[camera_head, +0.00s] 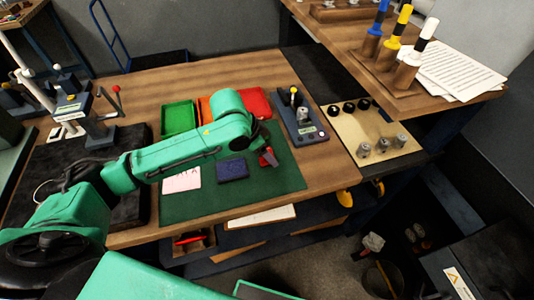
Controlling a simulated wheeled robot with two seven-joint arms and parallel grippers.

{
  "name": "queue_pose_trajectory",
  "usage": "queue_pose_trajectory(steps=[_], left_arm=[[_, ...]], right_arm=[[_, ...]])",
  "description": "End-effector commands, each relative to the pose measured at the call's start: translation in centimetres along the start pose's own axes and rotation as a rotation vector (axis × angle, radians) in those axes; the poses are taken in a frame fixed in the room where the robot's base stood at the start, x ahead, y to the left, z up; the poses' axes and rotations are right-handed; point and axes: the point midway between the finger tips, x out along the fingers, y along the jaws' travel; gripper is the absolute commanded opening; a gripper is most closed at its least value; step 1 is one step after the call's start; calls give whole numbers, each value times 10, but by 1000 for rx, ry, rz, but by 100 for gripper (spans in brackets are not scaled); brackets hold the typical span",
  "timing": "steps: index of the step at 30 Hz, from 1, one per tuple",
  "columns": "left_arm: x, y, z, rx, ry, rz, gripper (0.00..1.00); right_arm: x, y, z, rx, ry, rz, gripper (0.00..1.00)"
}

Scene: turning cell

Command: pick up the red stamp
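A small red object (267,157), which looks like the red stamp, is over the green mat (230,207), right of the dark blue pad (232,170). My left arm reaches in from the left, and its dark gripper (265,150) is right at the red object. The gripper is small and partly hidden by its own wrist, so I cannot tell whether its fingers are closed on the object or whether the object is lifted. My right gripper is not in view.
A green tray (179,118) and a red-orange tray (256,103) stand behind the arm. A grey gauge device (308,131) stands right of them. A pinkish card (182,181) lies left of the blue pad. The mat's front strip is clear. A tan board (374,138) holds knobs and metal parts.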

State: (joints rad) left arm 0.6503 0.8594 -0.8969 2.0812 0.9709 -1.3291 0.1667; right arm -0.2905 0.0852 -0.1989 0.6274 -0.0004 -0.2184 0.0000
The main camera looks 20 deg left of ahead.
Motion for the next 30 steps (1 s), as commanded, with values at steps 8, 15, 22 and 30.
queue_pose_trajectory(steps=[8, 15, 22, 30], left_arm=[[4, 0, 0, 1, 0, -1, 53], [3, 0, 0, 1, 0, -1, 0], [1, -1, -1, 1, 1, -2, 0], [-37, -1, -20, 3, 7, -4, 0]], right_arm=[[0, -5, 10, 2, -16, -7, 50], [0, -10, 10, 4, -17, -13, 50], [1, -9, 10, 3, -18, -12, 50], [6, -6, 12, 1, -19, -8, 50]])
